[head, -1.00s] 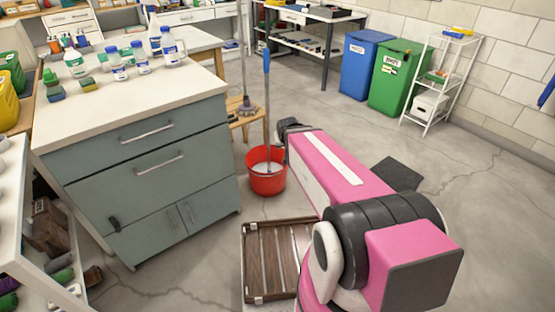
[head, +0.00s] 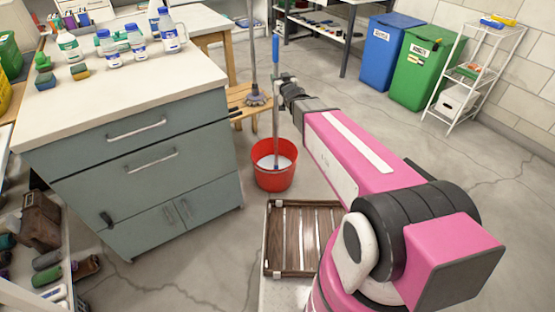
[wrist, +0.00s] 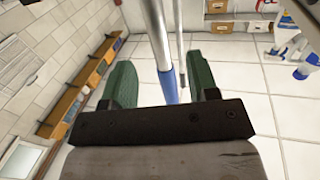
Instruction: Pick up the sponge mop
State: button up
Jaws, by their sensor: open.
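The mop with a silver pole (head: 276,118) and blue grip (head: 276,56) stands upright in the red bucket (head: 273,177). Its head is hidden in the bucket, so I cannot see whether it is a sponge. My gripper (head: 284,84) is at the upper pole, just below the blue grip. In the wrist view, the open green fingers of my gripper (wrist: 160,78) are on either side of the pole (wrist: 157,35), with the blue grip (wrist: 170,88) between them. No gap is closed on it.
A second mop with a grey head (head: 257,97) stands behind, by a wooden stool (head: 240,103). A grey-green cabinet (head: 150,150) with bottles on top is close on the left. A slatted wooden crate (head: 268,245) is in front of the bucket. Blue (head: 392,55) and green (head: 420,70) bins stand back right.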

aim_at(276, 72)
jog(key=x, duration=0.8)
jog(key=shift+w, duration=0.25)
grip_shut()
